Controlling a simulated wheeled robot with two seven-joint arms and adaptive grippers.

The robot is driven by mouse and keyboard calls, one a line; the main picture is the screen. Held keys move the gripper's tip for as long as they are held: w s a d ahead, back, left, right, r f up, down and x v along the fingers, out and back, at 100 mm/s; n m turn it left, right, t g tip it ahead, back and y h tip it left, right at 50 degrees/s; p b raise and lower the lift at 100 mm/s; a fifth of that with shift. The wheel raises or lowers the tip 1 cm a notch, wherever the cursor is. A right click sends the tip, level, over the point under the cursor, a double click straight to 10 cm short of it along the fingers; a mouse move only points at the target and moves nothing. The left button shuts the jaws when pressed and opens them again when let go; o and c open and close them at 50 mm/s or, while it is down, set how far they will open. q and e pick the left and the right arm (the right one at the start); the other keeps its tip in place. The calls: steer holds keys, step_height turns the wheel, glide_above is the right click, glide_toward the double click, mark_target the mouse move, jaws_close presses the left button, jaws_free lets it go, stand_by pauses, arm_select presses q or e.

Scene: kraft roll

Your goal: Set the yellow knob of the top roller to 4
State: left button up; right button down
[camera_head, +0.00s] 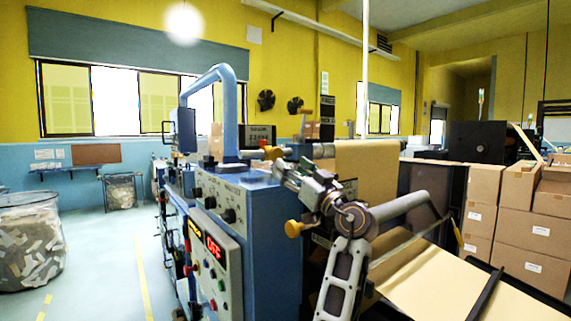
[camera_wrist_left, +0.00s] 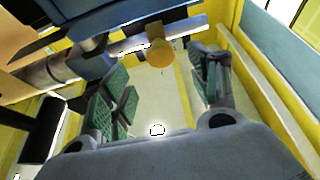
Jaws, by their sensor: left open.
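The yellow knob of the top roller (camera_head: 272,152) is at the upper right of the blue machine, on the end of a shaft. A dark plate (camera_head: 260,136) with a row of small digits stands just behind it. My left gripper (camera_head: 283,168) is close to this knob, just below and to its right. In the left wrist view my left gripper (camera_wrist_left: 165,85) is open, with green pads on both sides and nothing between them. A round yellow knob (camera_wrist_left: 159,54) shows near the far end of the gap, with no visible contact. The knob's setting is too small to read.
A second yellow knob (camera_head: 293,228) sits lower on the machine, beside my left arm. The blue machine (camera_head: 262,215) has a control panel with a red OFF display (camera_head: 213,246). Brown paper (camera_head: 367,172) runs over the roller. Cardboard boxes (camera_head: 536,230) stand at right.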

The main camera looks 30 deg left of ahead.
arm_select(q)
steer(key=shift+v, duration=1.65)
